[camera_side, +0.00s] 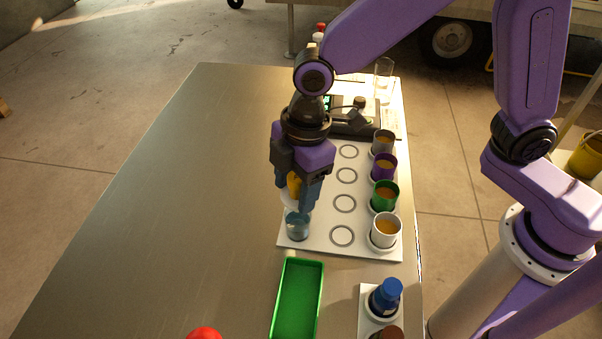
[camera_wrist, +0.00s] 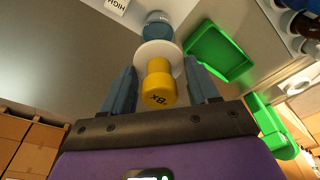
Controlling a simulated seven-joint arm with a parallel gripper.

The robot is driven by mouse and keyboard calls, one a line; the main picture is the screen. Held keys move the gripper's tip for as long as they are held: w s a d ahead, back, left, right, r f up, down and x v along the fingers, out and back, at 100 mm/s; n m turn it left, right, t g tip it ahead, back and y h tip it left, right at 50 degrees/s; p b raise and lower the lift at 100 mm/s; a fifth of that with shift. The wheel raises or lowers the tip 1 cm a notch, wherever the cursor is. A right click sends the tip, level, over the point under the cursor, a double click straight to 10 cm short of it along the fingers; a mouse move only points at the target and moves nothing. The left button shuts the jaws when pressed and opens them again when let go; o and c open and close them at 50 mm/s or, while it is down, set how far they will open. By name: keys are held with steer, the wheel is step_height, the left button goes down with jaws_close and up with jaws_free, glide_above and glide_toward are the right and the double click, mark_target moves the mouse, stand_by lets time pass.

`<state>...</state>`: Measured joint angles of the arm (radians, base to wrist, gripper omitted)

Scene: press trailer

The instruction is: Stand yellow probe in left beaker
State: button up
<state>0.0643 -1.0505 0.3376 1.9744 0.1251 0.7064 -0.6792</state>
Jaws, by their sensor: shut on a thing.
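The yellow probe (camera_side: 294,185) is between the fingers of my gripper (camera_side: 297,197), roughly upright. In the wrist view my gripper (camera_wrist: 163,76) has its two blue-grey fingers on either side of the yellow probe (camera_wrist: 158,85), which has dark lettering on its end. A white disc (camera_wrist: 155,52) sits below the probe's yellow body. A clear beaker of blue liquid (camera_side: 298,227) stands right below, at the near left corner of the white board; the beaker also shows beyond the disc in the wrist view (camera_wrist: 158,27). The probe's tip is hidden, so I cannot tell whether it is inside.
The white board (camera_side: 321,240) has several empty ringed spots and a right-hand row of coloured cups, including a green cup (camera_side: 384,196). A green tray (camera_side: 298,300) lies nearer. A blue-capped bottle (camera_side: 386,297) stands at right. The metal table is clear at left.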

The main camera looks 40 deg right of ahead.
mark_target(296, 201)
steer(key=shift+f, duration=2.05)
steer(key=shift+f, duration=0.6)
steer(key=o, duration=0.9)
steer(key=shift+d+r, duration=0.3)
steer(key=shift+r, duration=1.5)
steer(key=shift+d+r, duration=0.25)
steer(key=shift+r, duration=1.6)
steer(key=shift+d+r, duration=0.3)
steer(key=shift+r, duration=1.5)
steer(key=shift+r, duration=0.1)
step_height(296, 201, up, 9)
